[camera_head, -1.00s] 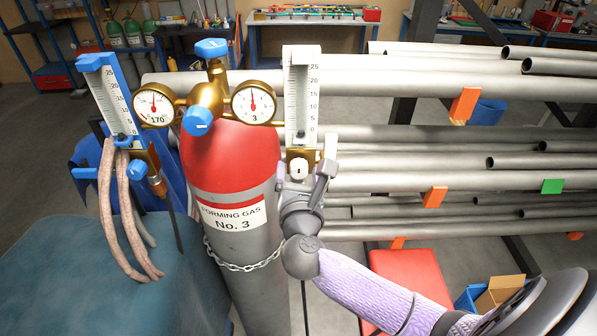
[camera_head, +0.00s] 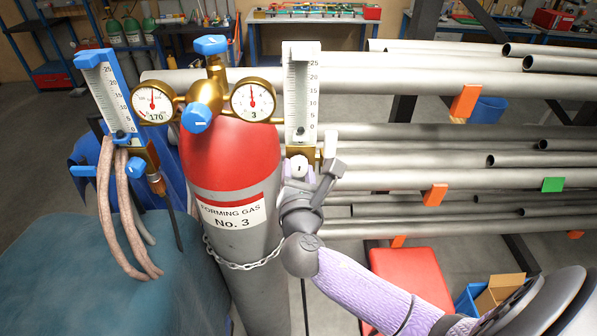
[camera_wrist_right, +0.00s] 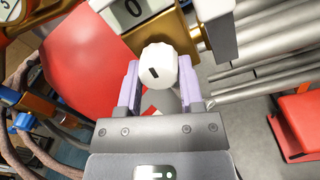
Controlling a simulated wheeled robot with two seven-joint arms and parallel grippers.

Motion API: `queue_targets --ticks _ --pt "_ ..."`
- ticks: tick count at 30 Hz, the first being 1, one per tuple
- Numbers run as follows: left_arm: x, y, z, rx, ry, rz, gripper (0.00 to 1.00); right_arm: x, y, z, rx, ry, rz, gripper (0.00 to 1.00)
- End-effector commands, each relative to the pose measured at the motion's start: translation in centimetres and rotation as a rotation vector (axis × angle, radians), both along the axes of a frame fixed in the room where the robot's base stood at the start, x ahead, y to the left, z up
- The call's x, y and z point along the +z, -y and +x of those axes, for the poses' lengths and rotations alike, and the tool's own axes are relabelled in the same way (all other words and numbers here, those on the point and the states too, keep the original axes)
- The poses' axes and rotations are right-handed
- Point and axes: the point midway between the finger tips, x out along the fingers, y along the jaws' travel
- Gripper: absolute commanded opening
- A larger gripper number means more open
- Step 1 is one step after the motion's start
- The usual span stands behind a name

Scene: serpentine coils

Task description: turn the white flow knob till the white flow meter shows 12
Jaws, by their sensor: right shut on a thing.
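The white flow meter (camera_head: 301,90) stands upright right of the red-topped gas cylinder, with a scale marked 0 to 25. My left gripper is not in view.
A blue flow meter (camera_head: 108,92) with its blue knob and hoses hangs left of the cylinder (camera_head: 232,160). Brass gauges (camera_head: 253,102) sit close left of the white meter. Racked grey pipes (camera_head: 430,155) fill the right side behind my arm.

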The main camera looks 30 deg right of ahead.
Motion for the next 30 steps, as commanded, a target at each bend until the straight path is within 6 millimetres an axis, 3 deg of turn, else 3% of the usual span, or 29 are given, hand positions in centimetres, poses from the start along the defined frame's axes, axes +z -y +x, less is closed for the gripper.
queue_targets --ticks 30 --pt "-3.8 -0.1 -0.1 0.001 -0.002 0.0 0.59 0.0 -0.2 0.1 -0.002 0.495 0.807 0.0"
